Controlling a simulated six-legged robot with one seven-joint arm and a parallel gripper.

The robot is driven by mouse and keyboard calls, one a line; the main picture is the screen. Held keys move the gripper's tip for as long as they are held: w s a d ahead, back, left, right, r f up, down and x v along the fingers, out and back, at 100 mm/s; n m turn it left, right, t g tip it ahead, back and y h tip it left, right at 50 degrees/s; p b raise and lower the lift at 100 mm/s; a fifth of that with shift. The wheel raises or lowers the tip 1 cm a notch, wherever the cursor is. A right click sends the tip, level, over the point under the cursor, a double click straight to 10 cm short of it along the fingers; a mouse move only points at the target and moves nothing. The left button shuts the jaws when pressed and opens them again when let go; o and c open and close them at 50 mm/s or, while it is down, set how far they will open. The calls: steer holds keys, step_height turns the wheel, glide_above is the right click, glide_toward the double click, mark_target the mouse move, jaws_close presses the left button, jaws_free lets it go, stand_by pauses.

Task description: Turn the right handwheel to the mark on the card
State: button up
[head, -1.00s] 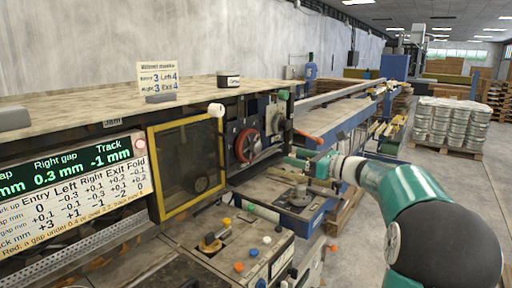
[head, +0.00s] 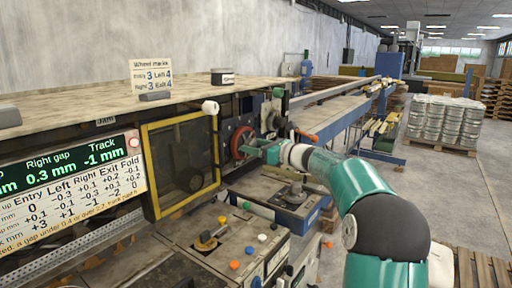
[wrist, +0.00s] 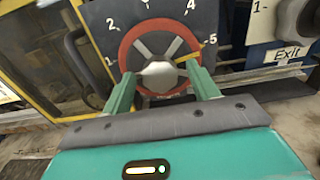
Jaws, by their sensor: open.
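The red-rimmed handwheel (head: 243,143) is on the machine's front; in the wrist view the wheel (wrist: 127,47) fills the middle, with a grey hub and spokes. Its dial plate (wrist: 105,12) is dark with white numbers, and a yellow pointer (wrist: 188,57) points close to 5. No name for this wheel is readable. The marks card (head: 153,75) on the top ledge reads Entry 3, Left 4, Right 3, Exit 4. My gripper (head: 266,152) is open in front of the wheel; in the wrist view its green fingers (wrist: 160,78) stand either side of the hub. Contact cannot be told.
A plate marked Exit (wrist: 287,54) is right of the wheel, beside another grey knob. A yellow-framed window (head: 182,160) is left of it. The display (head: 75,180) reads right gap 0.3 mm, track -1 mm. A control panel (head: 225,245) with knobs is below.

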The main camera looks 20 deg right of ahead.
steer(key=shift+c, duration=0.2)
steer(key=c, duration=0.9)
steer(key=shift+c, duration=0.2)
steer(key=shift+n, duration=0.5)
steer(key=n, duration=0.2)
steer(key=shift+n, duration=0.4)
steer(key=n, duration=0.8)
steer(key=shift+n, duration=2)
